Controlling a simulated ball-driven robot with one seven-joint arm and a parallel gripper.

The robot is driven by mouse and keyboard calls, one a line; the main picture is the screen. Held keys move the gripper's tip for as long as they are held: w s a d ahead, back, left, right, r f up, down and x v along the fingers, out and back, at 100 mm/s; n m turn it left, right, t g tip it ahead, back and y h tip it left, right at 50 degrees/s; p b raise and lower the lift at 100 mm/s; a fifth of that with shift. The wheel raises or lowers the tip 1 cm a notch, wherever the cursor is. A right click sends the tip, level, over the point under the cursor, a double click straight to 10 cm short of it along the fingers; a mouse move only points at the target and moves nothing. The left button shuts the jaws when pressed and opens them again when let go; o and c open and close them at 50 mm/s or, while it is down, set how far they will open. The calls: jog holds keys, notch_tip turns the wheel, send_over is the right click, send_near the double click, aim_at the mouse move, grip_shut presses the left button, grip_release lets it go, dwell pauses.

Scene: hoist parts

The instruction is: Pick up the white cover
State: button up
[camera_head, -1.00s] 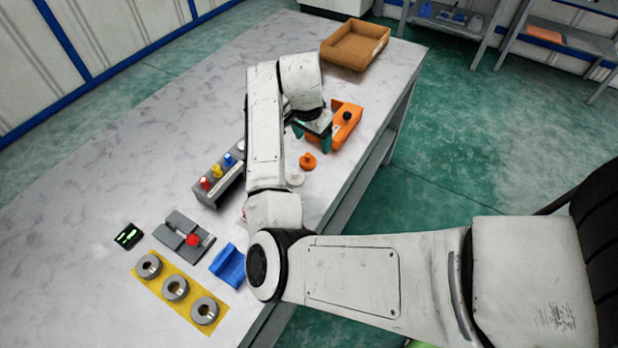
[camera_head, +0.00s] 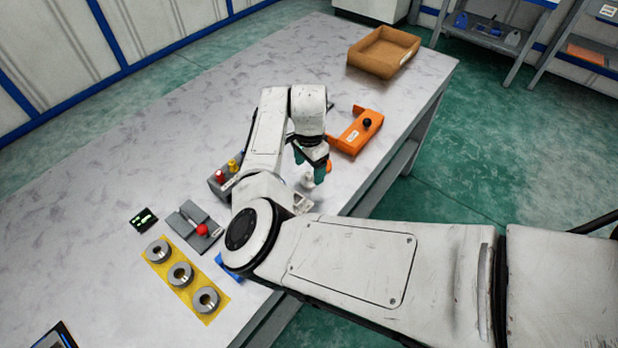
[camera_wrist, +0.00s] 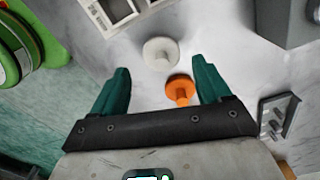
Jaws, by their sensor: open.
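The white cover (camera_wrist: 160,52) lies on the table in the wrist view, a round disc with a small stub, just beyond my fingertips. It also shows in the head view (camera_head: 307,181), partly hidden below my gripper. An orange cover (camera_wrist: 180,88) of similar shape lies beside it, nearer to me and between my fingers in the picture. My gripper (camera_wrist: 164,80) is open and empty, with teal fingers spread to either side. In the head view my gripper (camera_head: 312,168) hangs over the two covers.
An orange fixture with a black knob (camera_head: 357,130) stands right of my gripper. A brown tray (camera_head: 383,52) is at the far end. A grey button box (camera_head: 222,182), a grey block with a red knob (camera_head: 195,228) and several metal rings (camera_head: 180,274) lie left.

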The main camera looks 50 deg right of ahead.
aim_at(309, 173)
notch_tip(309, 173, down, 4)
jog(key=shift+w+f, duration=0.1)
jog(key=c, duration=0.9)
